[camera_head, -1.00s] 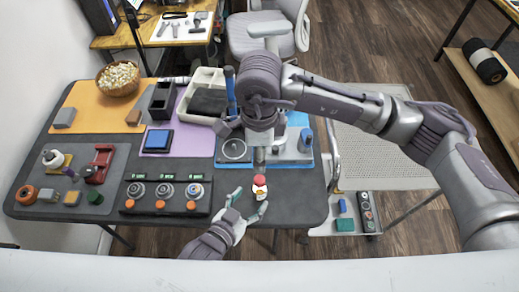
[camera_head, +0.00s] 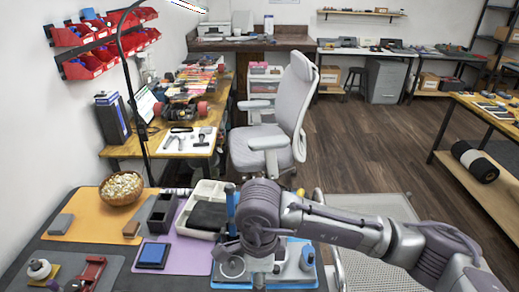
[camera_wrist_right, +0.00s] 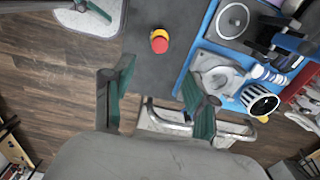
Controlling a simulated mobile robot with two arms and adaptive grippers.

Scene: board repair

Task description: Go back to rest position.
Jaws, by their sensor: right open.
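My right gripper (camera_wrist_right: 157,88) is open in the right wrist view, its two green-padded fingers apart with nothing between them. In the head view my right arm reaches in from the right, and its wrist is above the blue board (camera_head: 292,284). The right gripper's fingers are cut off or hidden there. A small red and yellow thing (camera_wrist_right: 160,41) stands on the dark table beyond the fingertips in the wrist view, apart from them. My left gripper does not show in the head view.
The table holds a bowl (camera_head: 121,188), a cream tray (camera_head: 187,226) and a blue block (camera_head: 153,256). A grey chair (camera_head: 281,115) stands behind it. A wooden bench (camera_head: 480,198) with a black roll (camera_head: 474,161) is at the right.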

